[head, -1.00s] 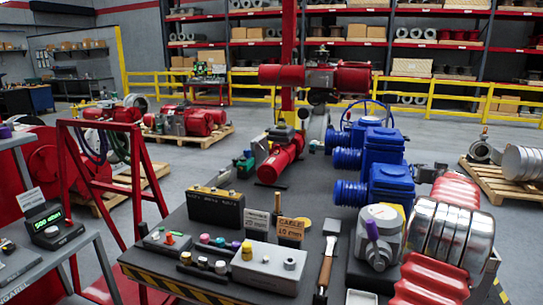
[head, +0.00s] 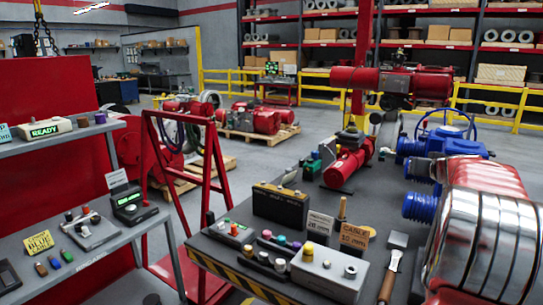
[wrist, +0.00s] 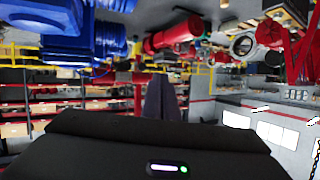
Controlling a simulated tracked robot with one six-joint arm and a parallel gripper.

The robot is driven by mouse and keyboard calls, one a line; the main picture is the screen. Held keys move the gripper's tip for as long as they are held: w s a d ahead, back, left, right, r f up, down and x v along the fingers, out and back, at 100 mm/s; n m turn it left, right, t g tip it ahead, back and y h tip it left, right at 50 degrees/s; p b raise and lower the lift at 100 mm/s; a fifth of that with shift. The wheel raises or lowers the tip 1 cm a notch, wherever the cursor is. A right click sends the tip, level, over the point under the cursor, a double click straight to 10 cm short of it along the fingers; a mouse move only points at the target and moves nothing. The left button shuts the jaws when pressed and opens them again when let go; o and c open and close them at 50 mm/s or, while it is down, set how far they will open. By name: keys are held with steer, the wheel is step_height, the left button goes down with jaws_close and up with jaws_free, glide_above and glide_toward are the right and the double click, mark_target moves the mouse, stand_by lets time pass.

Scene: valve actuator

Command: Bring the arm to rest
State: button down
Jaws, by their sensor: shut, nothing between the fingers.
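My gripper (wrist: 162,100) shows in the wrist view as dark fingers closed together above the black wrist housing, with nothing between them. The wrist picture is upside down, with shelves low and floor high. My gripper is not visible in the head view. My own red and chrome arm fills the right side of the head view, over the right part of the dark workbench (head: 237,238). Blue actuators (head: 420,207) stand behind it, partly hidden by it. A blue actuator (wrist: 75,45) also shows at upper left in the wrist view, apart from the fingers.
The bench holds a black box (head: 280,205), a grey control box (head: 318,272), a wooden-handled tool (head: 388,277) and a red actuator (head: 348,168). A red frame (head: 185,200) stands left of it. A grey shelf unit (head: 90,262) is at the left. Open floor lies behind.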

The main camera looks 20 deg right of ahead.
steer(key=w+a+n+y, duration=0.1)
steer(key=w+a+y, duration=0.15)
steer(key=a, duration=0.95)
steer(key=w+a+n+y, duration=0.2)
steer(key=w+a, duration=0.1)
steer(key=a, duration=0.8)
steer(key=s+a+f+n+g+y, duration=0.1)
steer(key=s+a, duration=0.1)
steer(key=a, duration=0.7)
steer(key=s+a+f+n+g+y, duration=0.1)
steer(key=a+y, duration=0.1)
steer(key=a, duration=0.6)
steer(key=s+a+f+n+g, duration=0.1)
steer(key=s+a+f, duration=0.1)
steer(key=s+a, duration=0.4)
steer(key=s+a+f+g, duration=0.1)
steer(key=s+a+f, duration=0.25)
steer(key=a, duration=0.45)
steer(key=s+a+f+g, duration=0.1)
steer(key=s+a+f, duration=0.2)
steer(key=s, duration=0.4)
steer(key=s+a+f+n+g, duration=0.1)
steer(key=s+a+f, duration=0.2)
steer(key=s, duration=0.4)
steer(key=shift+a+f, duration=0.2)
steer(key=shift+f, duration=0.2)
steer(key=shift+s, duration=0.1)
